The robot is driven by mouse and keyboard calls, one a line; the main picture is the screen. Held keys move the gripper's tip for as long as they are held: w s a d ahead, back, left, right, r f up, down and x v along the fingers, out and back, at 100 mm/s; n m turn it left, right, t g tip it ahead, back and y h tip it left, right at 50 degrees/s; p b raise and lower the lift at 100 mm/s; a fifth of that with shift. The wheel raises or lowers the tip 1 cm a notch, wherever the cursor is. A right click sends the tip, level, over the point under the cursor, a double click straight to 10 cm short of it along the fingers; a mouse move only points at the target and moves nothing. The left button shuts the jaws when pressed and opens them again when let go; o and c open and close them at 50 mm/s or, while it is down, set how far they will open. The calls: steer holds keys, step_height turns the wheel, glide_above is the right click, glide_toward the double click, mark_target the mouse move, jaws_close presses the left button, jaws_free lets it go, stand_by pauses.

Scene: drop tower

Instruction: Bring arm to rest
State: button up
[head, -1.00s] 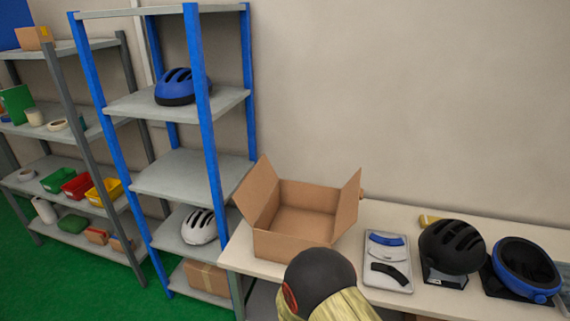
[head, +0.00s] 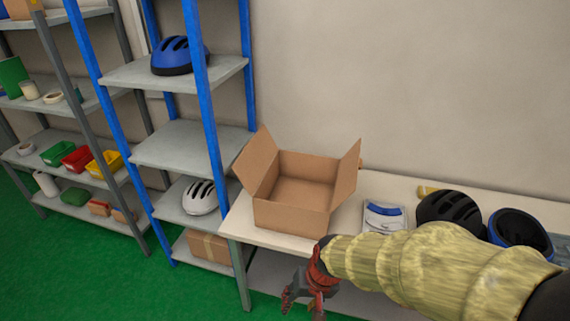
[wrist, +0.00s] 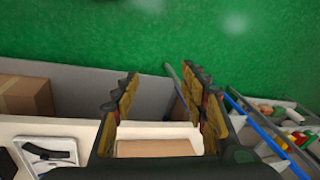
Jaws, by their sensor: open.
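My gripper (head: 302,298) hangs at the lower middle of the head view, in front of the table's front edge and below the open cardboard box. Its fingers point down and are apart. The wrist view shows the open fingers (wrist: 160,88) with nothing held between them. My arm, in a yellowish sleeve, reaches in from the right and hides part of the table front, the tray and the helmets.
The open cardboard box (head: 290,217) stands on the table (head: 390,184). A tray (head: 370,222) with pads and two helmets, black (head: 450,208) and blue-rimmed (head: 518,230), are to its right. A blue-post shelf (head: 180,146) holds a blue and a white helmet. Green floor (head: 90,270) is clear at left.

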steer(key=s+d+r+t+h, duration=0.1)
steer(key=s+d+r+t, duration=0.1)
steer(key=s+d+r, duration=0.2)
steer(key=s+d+r+t+h, duration=0.1)
steer(key=s+d+r, duration=0.4)
steer(key=d+r, duration=0.6)
step_height(320, 180, up, 6)
steer(key=shift+r+t, duration=0.15)
steer(key=shift+t, duration=0.55)
